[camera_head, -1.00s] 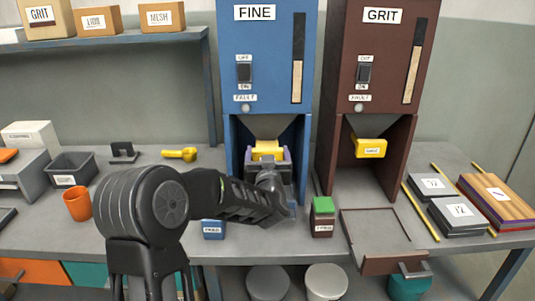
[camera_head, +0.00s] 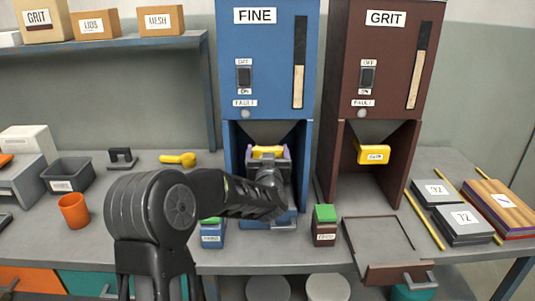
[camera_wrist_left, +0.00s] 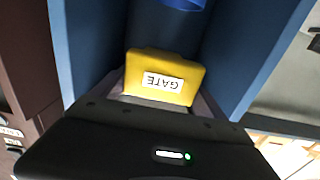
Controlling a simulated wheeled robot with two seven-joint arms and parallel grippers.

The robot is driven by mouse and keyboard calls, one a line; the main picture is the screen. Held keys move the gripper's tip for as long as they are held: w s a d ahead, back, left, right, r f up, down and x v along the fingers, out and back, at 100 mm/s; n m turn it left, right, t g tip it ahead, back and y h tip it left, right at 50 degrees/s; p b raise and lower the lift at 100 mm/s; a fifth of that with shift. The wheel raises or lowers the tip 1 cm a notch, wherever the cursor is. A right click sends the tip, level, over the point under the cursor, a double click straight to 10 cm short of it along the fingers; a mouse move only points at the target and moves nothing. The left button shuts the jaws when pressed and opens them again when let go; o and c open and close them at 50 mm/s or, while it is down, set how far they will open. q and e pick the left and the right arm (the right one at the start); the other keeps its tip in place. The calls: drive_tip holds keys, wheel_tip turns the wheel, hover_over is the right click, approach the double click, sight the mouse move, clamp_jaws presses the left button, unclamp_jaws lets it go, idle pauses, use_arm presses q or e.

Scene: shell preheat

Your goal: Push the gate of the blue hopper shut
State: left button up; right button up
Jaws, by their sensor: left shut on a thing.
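The blue hopper (camera_head: 268,60) is labelled FINE and stands at the back of the bench. Its yellow gate (camera_head: 268,149) shows under the hopper's mouth, partly hidden by my left gripper. In the left wrist view the gate (camera_wrist_left: 162,78) fills the space between the gripper's fingers, its GATE label upside down. My left gripper (camera_head: 268,157) is shut on the gate, inside the hopper's lower bay. My left wrist and forearm cover the front of the bay. I cannot tell how far the gate is from its shut place. My right gripper is not in view.
A brown GRIT hopper (camera_head: 381,60) with its own yellow gate (camera_head: 373,154) stands to the right. A brown tray (camera_head: 378,247) lies at right. An orange cup (camera_head: 74,211) is at left.

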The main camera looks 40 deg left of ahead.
use_arm(q)
drive_tip(key=o, duration=1.7)
drive_tip(key=shift+r, duration=0.1)
drive_tip(key=shift+c, duration=0.2)
drive_tip(key=o, duration=0.3)
drive_tip(key=shift+w+a, duration=0.1)
drive_tip(key=v, duration=0.8)
drive_tip(key=shift+b, duration=0.35)
